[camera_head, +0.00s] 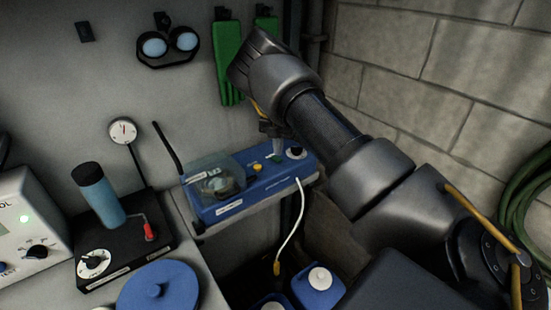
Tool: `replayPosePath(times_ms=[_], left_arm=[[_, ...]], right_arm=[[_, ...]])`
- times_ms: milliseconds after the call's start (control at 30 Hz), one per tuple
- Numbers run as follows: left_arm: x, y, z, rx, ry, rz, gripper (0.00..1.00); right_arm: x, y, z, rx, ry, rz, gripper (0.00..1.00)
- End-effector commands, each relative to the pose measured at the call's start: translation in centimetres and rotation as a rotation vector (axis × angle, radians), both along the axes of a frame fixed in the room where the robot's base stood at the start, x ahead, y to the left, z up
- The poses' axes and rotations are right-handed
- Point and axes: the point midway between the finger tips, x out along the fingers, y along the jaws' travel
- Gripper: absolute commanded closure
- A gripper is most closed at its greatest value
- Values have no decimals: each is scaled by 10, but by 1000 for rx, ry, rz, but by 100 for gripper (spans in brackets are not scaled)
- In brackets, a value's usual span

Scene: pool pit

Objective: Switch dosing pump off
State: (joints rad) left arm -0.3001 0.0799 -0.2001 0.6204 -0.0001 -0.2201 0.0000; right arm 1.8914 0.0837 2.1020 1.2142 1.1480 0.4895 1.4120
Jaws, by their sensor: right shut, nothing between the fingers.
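The dosing pump (222,211) is a blue box on a small wall shelf, with a clear domed cover (216,176) at its left. On its top are a yellow button (257,168), a small green part (274,158) that looks like a switch, and a black knob (296,152) on a white dial. My right gripper (277,146) is shut and empty, reaching down just above the green part. Its fingertips are small here and I cannot tell whether they touch it. The switch's position is too small to tell. My left gripper is out of view.
My right arm covers much of the right side. A black device with a blue cylinder (101,196) and a white control box (28,222) stand left. A blue lid (158,288) is in front. Goggles (168,44) and green gloves (226,62) hang behind. A white tube (291,235) hangs from the pump.

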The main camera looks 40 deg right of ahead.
Motion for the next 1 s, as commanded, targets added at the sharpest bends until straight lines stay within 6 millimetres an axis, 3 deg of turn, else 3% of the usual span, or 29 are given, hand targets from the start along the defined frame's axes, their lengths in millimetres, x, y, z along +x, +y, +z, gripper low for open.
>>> replayPosePath(times_ms=[1000], left_arm=[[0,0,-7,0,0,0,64]], right_arm=[[0,0,-16,0,0,0,100]])
